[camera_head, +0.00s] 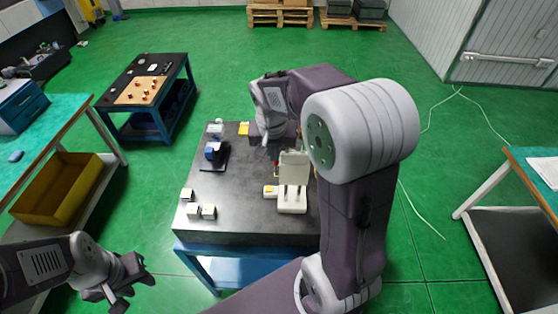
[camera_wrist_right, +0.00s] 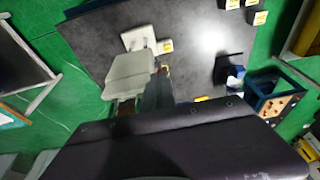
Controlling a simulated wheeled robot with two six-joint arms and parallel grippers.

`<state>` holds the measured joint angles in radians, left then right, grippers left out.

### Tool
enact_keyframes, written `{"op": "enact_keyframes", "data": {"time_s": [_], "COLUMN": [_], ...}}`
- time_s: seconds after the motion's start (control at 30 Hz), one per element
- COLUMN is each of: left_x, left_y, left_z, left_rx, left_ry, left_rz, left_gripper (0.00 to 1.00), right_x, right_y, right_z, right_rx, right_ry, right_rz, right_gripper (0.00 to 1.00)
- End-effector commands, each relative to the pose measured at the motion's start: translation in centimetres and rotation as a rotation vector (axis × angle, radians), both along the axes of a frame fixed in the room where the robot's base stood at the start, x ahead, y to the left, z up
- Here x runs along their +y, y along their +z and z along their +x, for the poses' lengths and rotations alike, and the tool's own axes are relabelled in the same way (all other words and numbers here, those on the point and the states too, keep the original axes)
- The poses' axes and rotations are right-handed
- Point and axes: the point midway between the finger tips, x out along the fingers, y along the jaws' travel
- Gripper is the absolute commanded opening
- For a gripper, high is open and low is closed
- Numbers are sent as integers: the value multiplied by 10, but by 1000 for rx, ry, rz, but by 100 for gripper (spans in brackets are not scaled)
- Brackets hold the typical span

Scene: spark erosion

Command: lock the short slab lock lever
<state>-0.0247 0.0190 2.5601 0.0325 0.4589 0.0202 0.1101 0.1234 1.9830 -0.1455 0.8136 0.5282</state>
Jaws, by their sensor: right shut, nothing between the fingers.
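A cream fixture (camera_head: 292,200) stands on the dark worktable, with an upright cream slab (camera_head: 294,166) behind its base. In the right wrist view its base (camera_wrist_right: 142,38) and slab (camera_wrist_right: 128,72) show too. Small red and yellow parts show beside the slab; I cannot tell which is the short slab lock lever. My right gripper (camera_head: 266,142) points down behind and left of the slab, shut and empty; its tips are small and partly hidden. My left gripper (camera_head: 132,288) is open and empty, off the table's front left corner.
The worktable (camera_head: 240,222) also holds several small cream blocks (camera_head: 192,211), a blue device on a black stand (camera_head: 214,155) and a yellow block (camera_head: 243,129). Its front middle is clear. My right arm covers its right edge. A side table (camera_head: 118,113) stands back left.

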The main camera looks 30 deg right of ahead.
Motion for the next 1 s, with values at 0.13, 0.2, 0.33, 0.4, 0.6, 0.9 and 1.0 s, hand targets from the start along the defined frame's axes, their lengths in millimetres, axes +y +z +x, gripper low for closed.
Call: {"op": "enact_keyframes", "data": {"time_s": [0.13, 0.2, 0.33, 0.4, 0.6, 0.9, 1.0], "left_x": [0, 0, 0, 0, 0, 0, 0], "left_y": [20, 26, 37, 43, 45, 44, 37], "left_z": [0, 0, 0, 0, 0, 0, 0], "left_rx": [0, 0, 0, 0, 0, 0, 0], "left_ry": [0, 0, 0, 0, 0, 0, 0], "left_rz": [0, 0, 0, 0, 0, 0, 0], "left_gripper": [36, 36, 36, 36, 36, 36, 36], "right_x": [0, 0, 0, 0, 0, 0, 1], "right_y": [21, 28, 41, 48, 49, 49, 41], "right_z": [0, 0, 0, 0, 0, 0, 0], "right_rx": [0, 0, 0, 0, 0, 0, 0], "right_ry": [0, 0, 0, 0, 0, 0, 3], "right_rz": [0, 0, 0, 0, 0, 0, 0], "right_gripper": [0, 0, 0, 0, 0, 0, 0]}}
